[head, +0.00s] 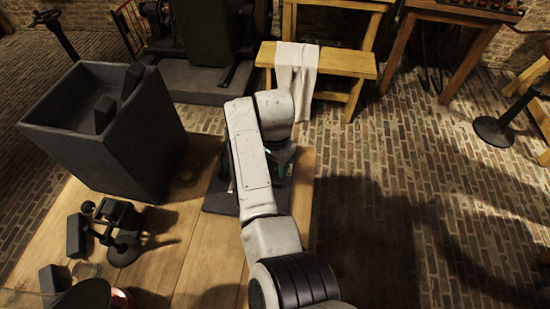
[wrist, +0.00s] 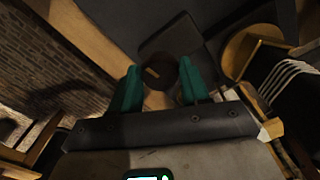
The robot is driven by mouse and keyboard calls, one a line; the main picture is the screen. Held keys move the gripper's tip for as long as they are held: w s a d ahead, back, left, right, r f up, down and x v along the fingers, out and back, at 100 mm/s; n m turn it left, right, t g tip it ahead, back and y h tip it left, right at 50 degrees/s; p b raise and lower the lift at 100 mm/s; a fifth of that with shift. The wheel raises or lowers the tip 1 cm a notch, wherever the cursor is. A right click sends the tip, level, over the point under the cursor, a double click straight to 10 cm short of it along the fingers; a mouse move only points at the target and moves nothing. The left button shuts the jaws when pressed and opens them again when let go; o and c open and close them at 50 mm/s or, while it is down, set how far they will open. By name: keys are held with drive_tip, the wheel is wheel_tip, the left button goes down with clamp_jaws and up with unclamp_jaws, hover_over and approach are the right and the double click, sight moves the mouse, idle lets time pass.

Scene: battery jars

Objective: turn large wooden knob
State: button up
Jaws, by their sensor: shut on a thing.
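The large wooden knob (wrist: 158,73) appears in the wrist view as a dark, roundish piece with a brown patch, on a dark flat fixture (wrist: 172,38). My gripper (wrist: 160,69) has teal fingers on either side of the knob and is shut on it. In the head view my pale arm hides the knob and most of the gripper. A dark base (head: 220,200) shows at the left of my arm on the wooden table (head: 200,235). How far the knob is turned cannot be told.
A large dark open box (head: 130,150) stands on the table at left. Small dark apparatus (head: 122,222) and blocks (head: 76,236) lie in front of it. A wooden bench (head: 345,63) with a cloth (head: 296,75) stands behind. Brick floor (head: 400,200) is open at right.

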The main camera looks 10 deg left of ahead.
drive_tip(key=n+p, duration=0.3)
drive_tip(key=n, duration=0.3)
drive_tip(key=shift+r, duration=0.1)
drive_tip(key=n+p, duration=0.1)
drive_tip(key=n, duration=0.4)
drive_tip(key=shift+n, duration=0.4)
drive_tip(key=o, duration=1.1)
drive_tip(key=shift+c, duration=0.2)
wheel_tip(320, 180, up, 11)
drive_tip(key=shift+f+b, duration=0.2)
drive_tip(key=shift+b, duration=0.1)
